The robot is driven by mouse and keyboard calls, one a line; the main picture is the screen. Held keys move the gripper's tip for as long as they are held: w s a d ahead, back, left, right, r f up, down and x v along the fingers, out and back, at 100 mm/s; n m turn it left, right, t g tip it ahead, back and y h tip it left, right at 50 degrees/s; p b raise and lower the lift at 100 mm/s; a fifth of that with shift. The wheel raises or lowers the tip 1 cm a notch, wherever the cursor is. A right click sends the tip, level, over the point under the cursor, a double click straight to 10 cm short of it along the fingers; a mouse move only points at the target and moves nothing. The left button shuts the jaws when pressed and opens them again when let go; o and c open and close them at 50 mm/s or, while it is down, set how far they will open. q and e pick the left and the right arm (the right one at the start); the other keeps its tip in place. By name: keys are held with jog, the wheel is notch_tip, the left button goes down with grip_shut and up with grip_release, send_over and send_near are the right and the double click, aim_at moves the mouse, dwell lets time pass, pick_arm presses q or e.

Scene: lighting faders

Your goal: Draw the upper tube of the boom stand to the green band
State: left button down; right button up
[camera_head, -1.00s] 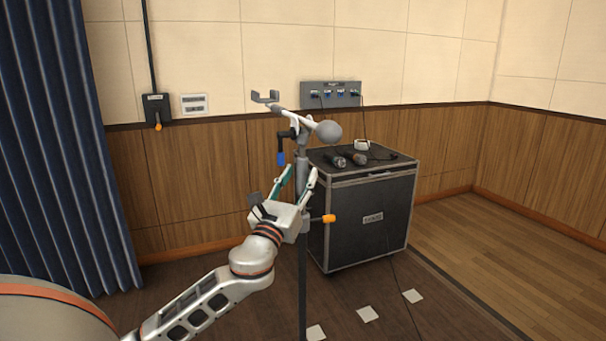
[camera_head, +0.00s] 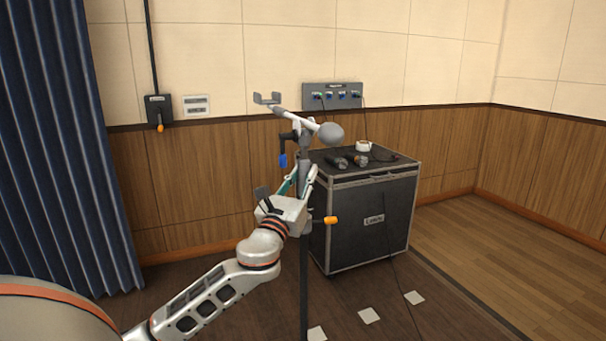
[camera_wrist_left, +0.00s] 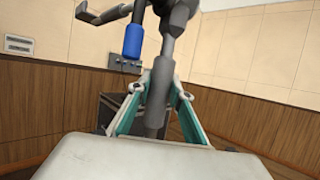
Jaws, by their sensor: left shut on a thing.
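The boom stand rises upright in the head view, with its dark lower tube (camera_head: 303,285) and grey upper tube (camera_head: 303,173). An orange knob (camera_head: 331,220) sticks out to the right at the collar. A blue-handled lever (camera_head: 283,160) hangs under the tilted boom (camera_head: 297,120), which carries a grey ball (camera_head: 331,133). My left gripper (camera_head: 304,180) is shut on the upper tube below the boom joint. The left wrist view shows the upper tube (camera_wrist_left: 157,95) between its fingers (camera_wrist_left: 157,115). I see no green band on the tube. My right gripper is out of view.
A black case (camera_head: 370,225) stands behind and right of the stand, with microphones (camera_head: 347,161) and a white roll on top. A wall panel with cables (camera_head: 331,96) is behind. Pale squares (camera_head: 368,315) lie on the floor. A dark blue curtain (camera_head: 60,150) hangs at left.

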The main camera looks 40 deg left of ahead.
aim_at(300, 141)
pick_arm(q)
notch_tip(300, 141, up, 2)
jog(key=shift+s+a+r+p, duration=0.1)
jog(key=shift+s+r+p, duration=0.05)
jog(key=shift+p, duration=0.25)
jog(key=shift+y, duration=0.3)
notch_tip(300, 141, up, 7)
jog(key=p, duration=0.5)
jog(key=shift+s+p, duration=0.1)
jog(key=shift+p, duration=0.2)
notch_tip(300, 141, up, 5)
jog(key=p, duration=0.5)
jog(key=shift+r+p, duration=0.65)
jog(key=shift+p, duration=0.3)
jog(key=shift+w, duration=0.2)
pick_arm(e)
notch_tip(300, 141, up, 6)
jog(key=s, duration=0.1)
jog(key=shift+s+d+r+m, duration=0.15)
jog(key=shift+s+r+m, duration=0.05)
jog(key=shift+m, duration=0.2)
pick_arm(q)
jog(key=c, duration=1.8)
grip_release()
jog(key=shift+f, duration=0.15)
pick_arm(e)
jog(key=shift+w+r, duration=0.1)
